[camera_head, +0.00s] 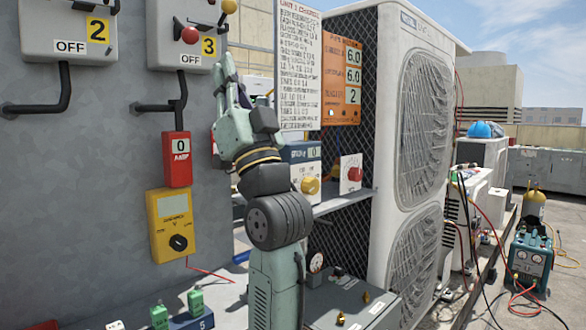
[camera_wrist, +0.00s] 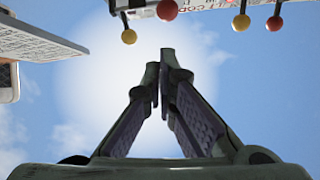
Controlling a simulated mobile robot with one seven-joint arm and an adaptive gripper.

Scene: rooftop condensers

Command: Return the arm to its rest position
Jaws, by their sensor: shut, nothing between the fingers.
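My arm rises in the middle of the head view, in pale green and dark links. My gripper (camera_head: 227,76) is at its upper end, pointing up in front of the grey wall, near the number 3 switch box. In the wrist view my gripper (camera_wrist: 162,72) has its two fingers converged at the tips, with nothing held, against open sky. The fingertips are small and partly merged with the background in the head view.
Switch boxes 2 (camera_head: 68,28) and 3 (camera_head: 209,46) hang on the wall. Below are a red meter (camera_head: 177,160) and a yellow multimeter (camera_head: 172,215). A large condenser (camera_head: 388,150) stands right of the arm; a shelf (camera_head: 340,202) lies behind it. Coloured knobs edge the wrist view.

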